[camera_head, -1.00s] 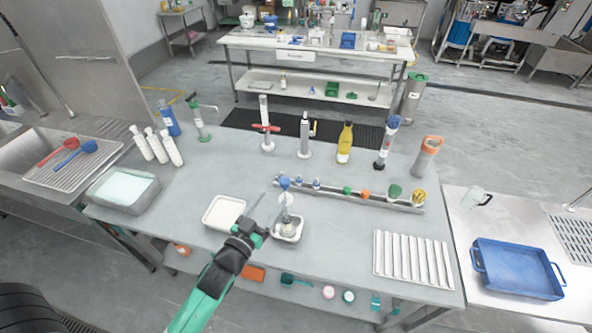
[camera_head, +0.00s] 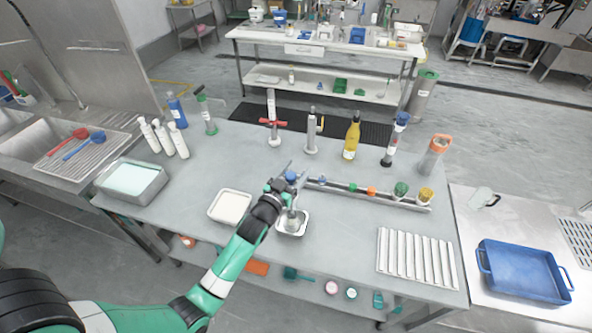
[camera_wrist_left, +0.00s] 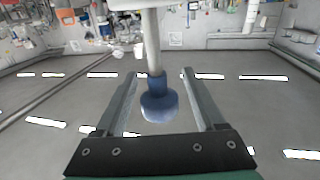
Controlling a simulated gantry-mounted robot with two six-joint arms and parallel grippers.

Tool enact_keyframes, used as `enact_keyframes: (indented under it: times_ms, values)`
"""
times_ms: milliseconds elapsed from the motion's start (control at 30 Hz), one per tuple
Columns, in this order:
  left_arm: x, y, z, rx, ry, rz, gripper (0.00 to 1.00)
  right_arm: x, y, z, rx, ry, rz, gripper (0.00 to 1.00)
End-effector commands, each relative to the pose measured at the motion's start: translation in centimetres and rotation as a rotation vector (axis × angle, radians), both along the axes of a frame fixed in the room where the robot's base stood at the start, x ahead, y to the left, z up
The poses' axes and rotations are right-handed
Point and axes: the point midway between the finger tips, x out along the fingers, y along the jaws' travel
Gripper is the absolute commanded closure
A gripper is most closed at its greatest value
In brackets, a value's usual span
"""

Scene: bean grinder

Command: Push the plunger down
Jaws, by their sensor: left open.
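The plunger with its blue knob (camera_head: 291,177) stands upright out of a grinder body (camera_head: 290,213) in a small white tray (camera_head: 293,231) at the table's front middle. My left gripper (camera_head: 295,172) is at the knob's height and partly covers the plunger. In the left wrist view, the blue knob (camera_wrist_left: 159,104) and its pale rod sit between the two open fingers of the left gripper (camera_wrist_left: 160,73). A gap shows on each side of the knob, so the fingers do not appear to touch it. The right gripper is not in view.
A white-filled tray (camera_head: 231,207) lies left of the grinder. A rail with several colored knobs (camera_head: 371,191) runs close behind and right. Upright bottles and tools, such as a yellow bottle (camera_head: 351,137), stand farther back. A ribbed white rack (camera_head: 418,259) lies right.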

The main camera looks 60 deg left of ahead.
Motion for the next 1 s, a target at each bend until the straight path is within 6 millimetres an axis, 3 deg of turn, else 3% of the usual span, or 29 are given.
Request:
enact_keyframes:
  times_ms: [67, 433, 1000]
  values:
    - [-0.01, -0.02, 0.01, 0.0, 0.0, 0.0, 0.34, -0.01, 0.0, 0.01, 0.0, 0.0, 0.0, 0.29]
    - [-0.02, -0.04, 0.01, 0.0, 0.0, 0.0, 1.0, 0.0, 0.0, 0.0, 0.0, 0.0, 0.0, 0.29]
    - [-0.03, -0.05, 0.01, -0.001, -0.001, 0.0, 1.0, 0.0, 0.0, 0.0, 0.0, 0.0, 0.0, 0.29]
